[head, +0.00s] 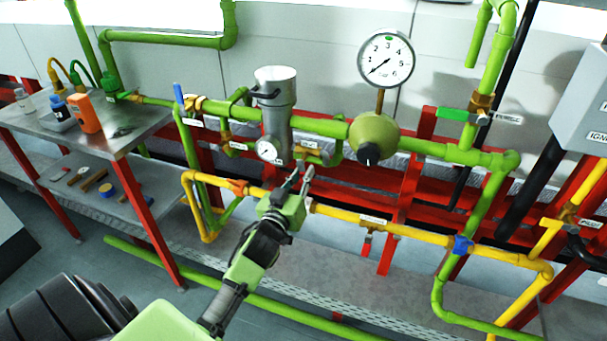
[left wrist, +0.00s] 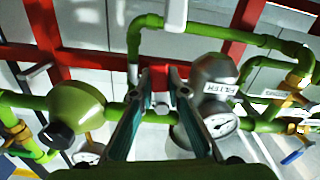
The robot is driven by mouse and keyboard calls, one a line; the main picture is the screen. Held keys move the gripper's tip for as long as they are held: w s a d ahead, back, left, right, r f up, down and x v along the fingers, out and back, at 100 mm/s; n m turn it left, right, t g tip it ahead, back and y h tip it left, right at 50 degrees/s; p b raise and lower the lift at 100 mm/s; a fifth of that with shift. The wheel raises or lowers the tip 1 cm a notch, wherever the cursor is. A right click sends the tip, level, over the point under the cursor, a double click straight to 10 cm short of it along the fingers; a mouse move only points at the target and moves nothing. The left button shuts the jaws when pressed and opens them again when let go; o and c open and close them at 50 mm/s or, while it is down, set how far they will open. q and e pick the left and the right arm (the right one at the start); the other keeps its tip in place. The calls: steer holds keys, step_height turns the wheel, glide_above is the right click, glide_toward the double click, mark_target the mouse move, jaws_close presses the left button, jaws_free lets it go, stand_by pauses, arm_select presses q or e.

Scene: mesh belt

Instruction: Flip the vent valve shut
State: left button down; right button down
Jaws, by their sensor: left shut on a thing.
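Several valves are in view and their small labels are too blurred to read, so I cannot tell which one is the vent valve. My left gripper (head: 300,175) is at the middle of the pipework, just below a brass valve (head: 309,152) to the right of the grey filter (head: 276,110). In the left wrist view the fingers (left wrist: 160,75) reach in between the filter (left wrist: 212,75) and the green regulator (left wrist: 75,110). My right gripper is not in view.
A green-levered valve (head: 455,114) is at the right and a blue lever (head: 178,95) at the left. A pressure gauge (head: 386,59) stands above the regulator. A yellow pipe (head: 400,229) runs below. A side table (head: 120,140) with bottles is at the left.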

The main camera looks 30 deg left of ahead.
arm_select(q)
steer(key=shift+s+a+m+p, duration=0.1)
steer(key=shift+a+m+p, duration=0.1)
steer(key=shift+m, duration=0.45)
steer(key=shift+a+m+p, duration=0.2)
steer(key=shift+m, duration=0.45)
steer(key=c, duration=2)
jaws_free()
steer(key=shift+o, duration=0.2)
steer(key=v, duration=1.2)
steer(key=shift+f, duration=0.1)
